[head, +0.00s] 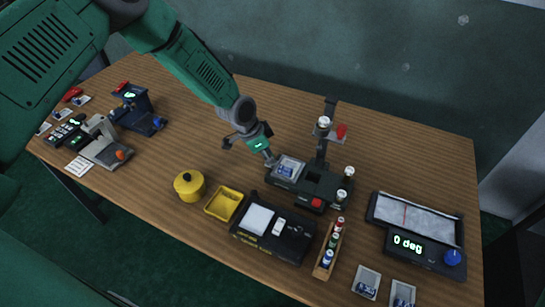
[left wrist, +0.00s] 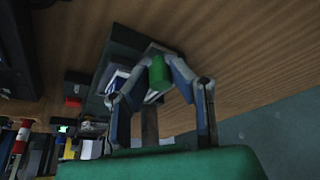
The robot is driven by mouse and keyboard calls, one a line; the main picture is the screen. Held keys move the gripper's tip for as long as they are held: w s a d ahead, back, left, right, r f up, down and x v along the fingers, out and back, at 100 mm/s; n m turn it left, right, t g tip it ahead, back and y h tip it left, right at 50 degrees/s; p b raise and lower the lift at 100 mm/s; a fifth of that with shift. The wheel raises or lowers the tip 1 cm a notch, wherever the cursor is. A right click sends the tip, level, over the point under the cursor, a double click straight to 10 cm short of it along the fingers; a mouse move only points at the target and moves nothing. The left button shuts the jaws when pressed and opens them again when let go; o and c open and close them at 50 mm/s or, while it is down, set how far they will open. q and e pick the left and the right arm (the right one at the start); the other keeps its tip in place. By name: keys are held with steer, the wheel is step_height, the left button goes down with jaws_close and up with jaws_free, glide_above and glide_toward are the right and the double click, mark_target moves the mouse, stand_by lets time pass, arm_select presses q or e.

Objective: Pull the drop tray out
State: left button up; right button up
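The dark film tower (head: 320,150) stands right of the table's middle, with an upright post and a low base. At the left of its base is a shallow dark tray, apparently the drop tray (head: 273,172), with a blue-and-white packet (head: 287,168) on it. My left gripper (head: 250,153) is just above and left of that tray, its fingers apart. One fingertip is close to the tray's far-left edge; I cannot tell whether it touches. In the left wrist view the spread fingers (left wrist: 147,84) frame a green piece and partly hide the tray. My right gripper is out of view.
In front are a yellow pot (head: 189,186), a yellow tray (head: 223,204), a black box device (head: 272,232) and a rack of small bottles (head: 328,250). A display unit (head: 425,247) stands at the right. The wood behind the tower is clear.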

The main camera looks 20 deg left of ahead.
arm_select(q)
steer(key=o, duration=0.4)
steer(key=shift+w+r, duration=0.35)
steer(key=shift+w, duration=0.05)
steer(key=shift+c, duration=0.2)
steer(key=shift+d, duration=0.1)
steer(key=shift+s+a+f, duration=0.15)
steer(key=shift+a+f, duration=0.05)
steer(key=shift+a+r, duration=0.1)
steer(key=shift+a, duration=0.1)
steer(key=v, duration=1.1)
steer(key=shift+r, duration=0.3)
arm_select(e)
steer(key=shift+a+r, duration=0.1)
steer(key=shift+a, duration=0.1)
arm_select(q)
steer(key=shift+s+d, duration=0.1)
steer(key=shift+d, duration=0.05)
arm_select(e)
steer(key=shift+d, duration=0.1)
